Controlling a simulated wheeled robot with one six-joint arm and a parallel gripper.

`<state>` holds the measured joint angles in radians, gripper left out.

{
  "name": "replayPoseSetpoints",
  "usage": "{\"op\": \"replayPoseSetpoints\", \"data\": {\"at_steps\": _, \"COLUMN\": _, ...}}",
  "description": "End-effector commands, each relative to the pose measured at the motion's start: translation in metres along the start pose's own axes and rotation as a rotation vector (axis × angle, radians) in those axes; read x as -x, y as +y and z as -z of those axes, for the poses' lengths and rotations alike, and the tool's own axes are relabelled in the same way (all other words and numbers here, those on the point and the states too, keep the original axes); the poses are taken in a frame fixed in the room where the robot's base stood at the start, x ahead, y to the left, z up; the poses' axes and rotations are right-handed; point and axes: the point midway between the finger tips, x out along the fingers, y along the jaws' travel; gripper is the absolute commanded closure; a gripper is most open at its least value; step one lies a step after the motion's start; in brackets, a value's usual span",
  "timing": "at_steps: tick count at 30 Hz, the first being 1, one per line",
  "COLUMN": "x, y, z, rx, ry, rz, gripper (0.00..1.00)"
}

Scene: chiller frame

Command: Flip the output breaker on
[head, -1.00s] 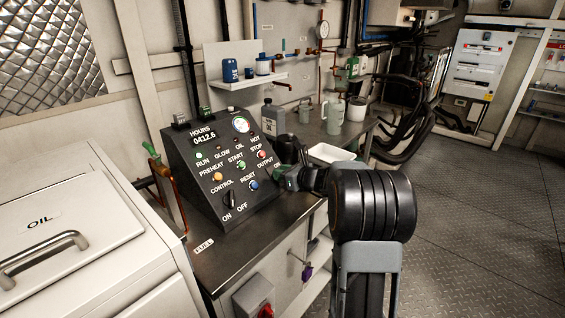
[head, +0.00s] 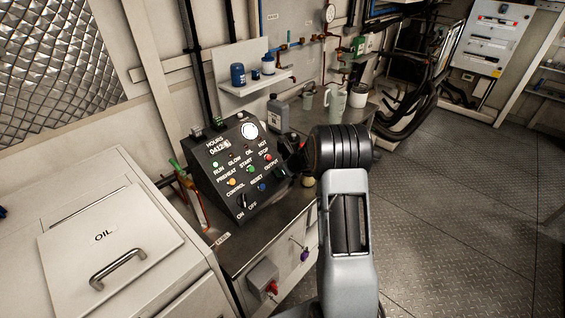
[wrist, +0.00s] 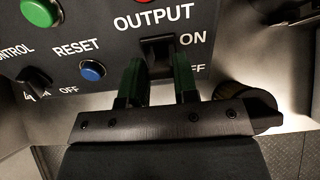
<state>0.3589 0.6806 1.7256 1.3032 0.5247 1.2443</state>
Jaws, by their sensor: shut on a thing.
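The output breaker (wrist: 157,50) is a black switch under the OUTPUT label on the dark control panel (wrist: 105,45). ON is printed at its upper right and OFF, partly covered, below that. My gripper (wrist: 158,76) has its two green-sided fingers on either side of the breaker's lower part, shut on it. The lever's exact position is hard to tell. In the head view the panel (head: 222,172) stands on the counter, and my arm hides most of my gripper at its right side.
A blue RESET button (wrist: 92,70) and the black CONTROL knob (wrist: 34,80) lie left of the fingers. A grey bottle (head: 277,113) and a pale jug (head: 336,103) stand behind on the counter. The floor at right is clear.

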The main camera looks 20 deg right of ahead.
Motion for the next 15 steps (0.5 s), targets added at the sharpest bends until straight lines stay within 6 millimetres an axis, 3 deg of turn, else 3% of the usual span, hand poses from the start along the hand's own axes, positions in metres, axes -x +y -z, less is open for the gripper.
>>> {"op": "replayPoseSetpoints", "data": {"at_steps": 15, "x": -0.0019, "y": 0.0008, "z": 0.0005, "rx": -0.001, "ry": 0.037, "rz": -0.002, "gripper": 0.96}}
